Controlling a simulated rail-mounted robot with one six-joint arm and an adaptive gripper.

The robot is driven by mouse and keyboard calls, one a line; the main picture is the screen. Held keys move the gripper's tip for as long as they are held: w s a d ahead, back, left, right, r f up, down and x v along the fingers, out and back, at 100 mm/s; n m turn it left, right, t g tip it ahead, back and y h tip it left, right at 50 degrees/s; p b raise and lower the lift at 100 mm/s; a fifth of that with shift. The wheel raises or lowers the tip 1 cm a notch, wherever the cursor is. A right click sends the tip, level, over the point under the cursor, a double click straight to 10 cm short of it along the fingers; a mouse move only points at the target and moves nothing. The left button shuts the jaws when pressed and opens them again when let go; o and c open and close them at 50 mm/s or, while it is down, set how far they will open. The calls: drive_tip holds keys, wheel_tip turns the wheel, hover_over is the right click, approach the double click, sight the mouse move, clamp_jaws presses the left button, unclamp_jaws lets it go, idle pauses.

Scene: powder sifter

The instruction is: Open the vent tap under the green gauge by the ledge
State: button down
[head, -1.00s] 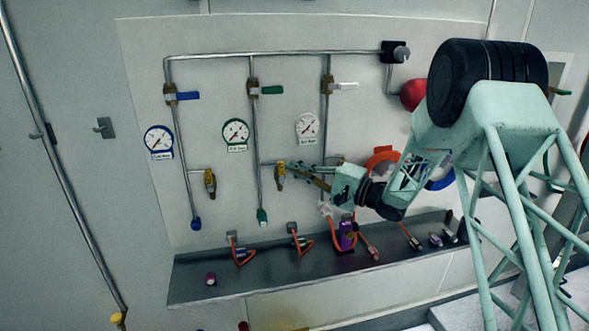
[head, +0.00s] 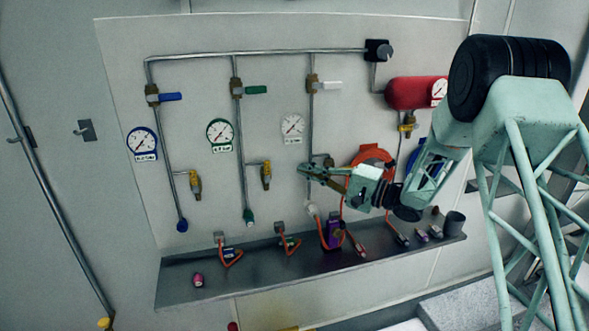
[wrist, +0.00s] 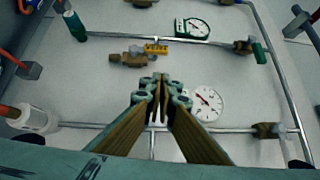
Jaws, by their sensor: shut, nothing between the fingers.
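The green-rimmed gauge (head: 220,133) hangs on the wall panel left of the middle pipe; it also shows at the top of the wrist view (wrist: 193,28). Lower, on a short branch right of that pipe, is its brass vent tap (head: 266,175). In the wrist view the brass tap (wrist: 128,60) sits beside a yellow VENT label (wrist: 156,48); its handle position is unclear. My gripper (head: 304,171) is shut and empty, to the right of the tap in the head view and apart from it. Its fingertips (wrist: 160,84) also show in the wrist view.
The ledge (head: 205,287) runs below, with hoses, a purple block (head: 333,232) and small fittings. The white gauge (head: 292,127) and its pipe are close to my gripper. A blue gauge (head: 142,143) and another brass tap (head: 195,184) are farther left. A red cylinder (head: 415,92) is upper right.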

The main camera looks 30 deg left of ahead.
drive_tip(key=shift+w+d+r, duration=0.1)
drive_tip(key=shift+d, duration=2.05)
